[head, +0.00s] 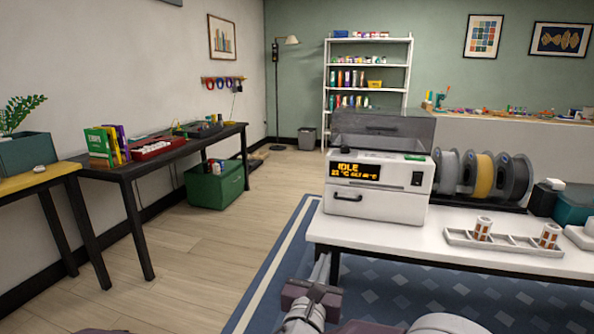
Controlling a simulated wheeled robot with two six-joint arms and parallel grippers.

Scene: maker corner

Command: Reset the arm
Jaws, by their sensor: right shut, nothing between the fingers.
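My right gripper (322,266) shows at the bottom centre of the head view, in front of the left end of the white table (420,238). Its fingers are together with nothing between them. They point away from me, over the blue rug. My left gripper is not in view. A white machine (376,196) with a dark transparent lid stands on the table beyond my right gripper. Its lit display (356,171) reads IDLE.
On the table, several filament spools (484,176) stand beside the machine, and a tray (508,244) holds two small cups. A dark bench (190,146) runs along the left wall, with a green box (214,186) under it. The wooden floor (205,255) between is clear.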

